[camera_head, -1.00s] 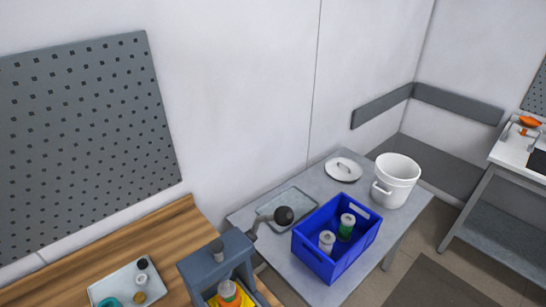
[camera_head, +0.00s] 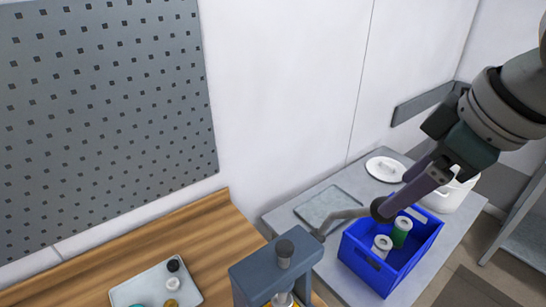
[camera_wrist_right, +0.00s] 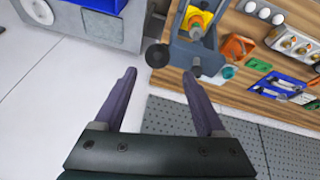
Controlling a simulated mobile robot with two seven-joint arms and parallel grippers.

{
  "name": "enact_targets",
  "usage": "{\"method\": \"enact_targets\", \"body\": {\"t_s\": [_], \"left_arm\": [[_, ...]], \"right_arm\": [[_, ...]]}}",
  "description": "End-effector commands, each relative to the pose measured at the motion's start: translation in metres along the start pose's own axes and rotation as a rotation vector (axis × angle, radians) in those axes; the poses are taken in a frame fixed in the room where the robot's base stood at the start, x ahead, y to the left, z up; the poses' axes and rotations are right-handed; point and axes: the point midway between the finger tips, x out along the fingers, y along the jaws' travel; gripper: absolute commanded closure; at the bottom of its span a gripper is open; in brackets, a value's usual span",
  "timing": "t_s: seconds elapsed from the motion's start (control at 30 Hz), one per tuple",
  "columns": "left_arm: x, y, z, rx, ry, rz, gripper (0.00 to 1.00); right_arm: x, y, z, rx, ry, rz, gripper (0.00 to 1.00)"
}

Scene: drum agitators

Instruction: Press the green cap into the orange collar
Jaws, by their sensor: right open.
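The grey press (camera_head: 277,265) stands on the wooden bench at the bottom of the head view. Its lever (camera_head: 342,216) points right and ends in a black knob (camera_head: 383,208). My right gripper (camera_head: 390,203) is at the knob. In the right wrist view the open gripper (camera_wrist_right: 158,74) has the black knob (camera_wrist_right: 157,56) between and just beyond its fingertips; contact cannot be told. The press (camera_wrist_right: 194,52) there shows a yellow holder (camera_wrist_right: 203,17) with a small orange part, likely the orange collar (camera_wrist_right: 195,31). I cannot make out the green cap. My left gripper is not in view.
A blue crate (camera_head: 362,268) with a white and a green container stands on the grey table right of the press. A white lid (camera_head: 385,169) and a white pot (camera_head: 455,193) are behind it. A tray (camera_head: 190,287) with small parts lies left.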

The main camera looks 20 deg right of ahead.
Motion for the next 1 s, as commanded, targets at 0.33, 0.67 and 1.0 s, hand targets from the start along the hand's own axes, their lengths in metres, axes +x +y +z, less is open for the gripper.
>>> {"method": "enact_targets", "body": {"t_s": [0.33, 0.67, 1.0], "left_arm": [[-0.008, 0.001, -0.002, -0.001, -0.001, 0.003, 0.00], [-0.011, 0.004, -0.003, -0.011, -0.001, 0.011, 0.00], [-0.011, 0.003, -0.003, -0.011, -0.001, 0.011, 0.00]], "right_arm": [[0.036, 0.005, -0.001, 0.010, -0.003, 0.000, 0.27], [0.085, 0.005, -0.001, 0.006, -0.002, 0.003, 0.27], [0.098, 0.005, -0.001, 0.003, 0.000, 0.005, 0.27]]}}
